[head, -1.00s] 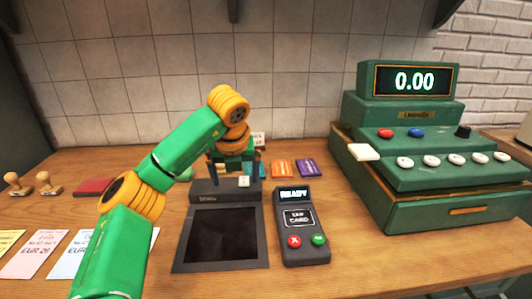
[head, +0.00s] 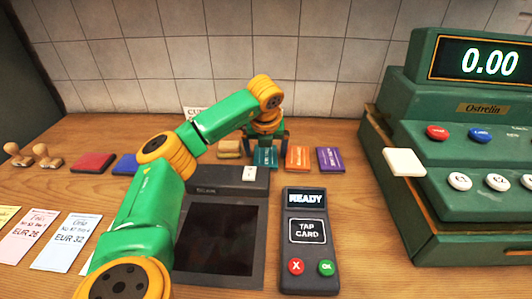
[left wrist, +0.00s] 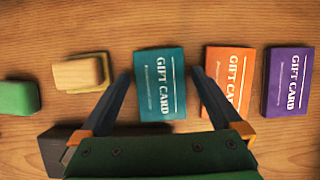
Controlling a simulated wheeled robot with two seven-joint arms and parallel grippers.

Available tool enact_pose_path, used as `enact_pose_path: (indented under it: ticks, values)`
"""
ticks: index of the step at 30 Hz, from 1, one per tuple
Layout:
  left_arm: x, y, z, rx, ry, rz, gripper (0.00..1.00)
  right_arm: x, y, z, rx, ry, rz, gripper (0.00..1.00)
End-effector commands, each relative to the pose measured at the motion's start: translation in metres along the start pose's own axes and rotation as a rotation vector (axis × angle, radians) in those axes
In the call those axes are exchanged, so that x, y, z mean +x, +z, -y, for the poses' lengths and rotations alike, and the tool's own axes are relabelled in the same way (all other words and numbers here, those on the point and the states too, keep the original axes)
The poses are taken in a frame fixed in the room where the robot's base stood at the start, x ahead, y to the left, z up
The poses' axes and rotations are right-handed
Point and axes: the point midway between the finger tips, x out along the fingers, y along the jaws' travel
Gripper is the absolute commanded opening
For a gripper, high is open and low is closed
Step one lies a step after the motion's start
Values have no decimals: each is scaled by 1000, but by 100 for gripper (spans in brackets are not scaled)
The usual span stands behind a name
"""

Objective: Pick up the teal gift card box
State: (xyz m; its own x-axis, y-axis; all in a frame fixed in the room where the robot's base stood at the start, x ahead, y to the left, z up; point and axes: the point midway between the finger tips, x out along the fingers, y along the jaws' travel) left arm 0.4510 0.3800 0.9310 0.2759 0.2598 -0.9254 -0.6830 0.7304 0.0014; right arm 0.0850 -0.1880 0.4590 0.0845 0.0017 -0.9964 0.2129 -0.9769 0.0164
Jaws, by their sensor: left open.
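The teal gift card box (head: 265,158) lies on the wooden counter behind the scanner, left of the orange box. In the left wrist view the teal box (left wrist: 160,84) shows its face with white "GIFT CARD" lettering. My left gripper (head: 264,143) is above it, pointing down. In the left wrist view the gripper's two fingers (left wrist: 160,76) are spread wide, one at each side of the teal box, and nothing is held. The right finger overlaps the orange gift card box (left wrist: 229,75) in that view. My right gripper is not in view.
A purple gift card box (head: 331,160) lies right of the orange one. A wood-coloured block (left wrist: 79,72) lies left of the teal box. The black scanner (head: 215,240), card terminal (head: 305,258) and green cash register (head: 455,225) stand nearer or to the right.

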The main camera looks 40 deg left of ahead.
Motion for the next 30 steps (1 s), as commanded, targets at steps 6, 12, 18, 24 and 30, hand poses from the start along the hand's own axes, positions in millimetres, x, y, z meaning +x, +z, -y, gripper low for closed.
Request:
enact_pose_path:
  ticks: [6,12,18,24,30]
  values:
    - [0,0,0,0,0,0,100,0,-1,0,0,1,-3,50]
    - [2,-1,0,-1,-1,1,100,2,-1,0,0,1,-4,50]
    - [2,-1,0,-1,-1,1,51,2,-2,-1,0,1,-5,50]
    - [2,-1,0,0,-1,1,23,2,-2,-1,0,1,-5,50]
    - [-3,1,0,-1,-1,1,23,-1,-2,-1,0,1,-5,50]
